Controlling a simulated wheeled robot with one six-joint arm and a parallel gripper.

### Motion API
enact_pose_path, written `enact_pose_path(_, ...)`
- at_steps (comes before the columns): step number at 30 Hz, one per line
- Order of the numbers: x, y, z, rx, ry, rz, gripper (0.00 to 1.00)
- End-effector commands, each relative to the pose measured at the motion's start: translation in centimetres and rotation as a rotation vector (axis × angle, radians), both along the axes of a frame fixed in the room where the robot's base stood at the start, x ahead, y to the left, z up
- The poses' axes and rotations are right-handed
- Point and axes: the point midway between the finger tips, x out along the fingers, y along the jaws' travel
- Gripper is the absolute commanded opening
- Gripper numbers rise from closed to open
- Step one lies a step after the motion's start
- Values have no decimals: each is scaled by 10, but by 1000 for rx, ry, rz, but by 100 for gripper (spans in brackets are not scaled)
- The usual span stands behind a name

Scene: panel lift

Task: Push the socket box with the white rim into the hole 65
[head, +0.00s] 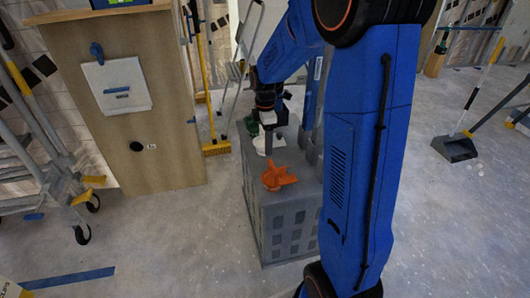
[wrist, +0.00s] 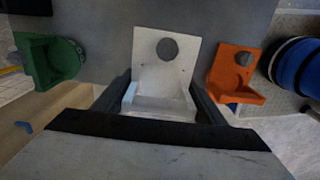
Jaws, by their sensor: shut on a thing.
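A white socket box (wrist: 167,72) sits between the two fingers of my gripper (wrist: 161,98) in the wrist view. It has a flat plate with a round dark hole, and the fingers are shut on its sides. In the head view my gripper (head: 268,137) points down over the grey crate, with the white box (head: 260,147) at its fingertips. I cannot tell whether the box still touches the crate top. A dark round hole (head: 136,146) is in the upright wooden panel (head: 165,120) on the left. The small label beside it is too small to read.
On the grey crate (head: 290,215) are an orange box (head: 278,177) in front and a green box (wrist: 45,60) at the left in the wrist view. Scaffolding (head: 45,165) stands left; floor before the panel is clear.

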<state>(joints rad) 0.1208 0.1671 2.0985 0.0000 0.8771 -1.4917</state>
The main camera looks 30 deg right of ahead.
Motion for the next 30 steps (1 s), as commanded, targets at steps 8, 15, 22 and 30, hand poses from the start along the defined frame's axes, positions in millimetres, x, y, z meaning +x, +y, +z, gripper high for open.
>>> enact_pose_path(8, 0, 0, -20, 0, 1, 0, 24)
enact_pose_path(15, 0, 0, -51, 0, 1, 0, 24)
enact_pose_path(22, 0, 0, -52, 0, -1, 0, 24)
enact_pose_path(30, 0, 0, -56, 0, -2, 0, 74)
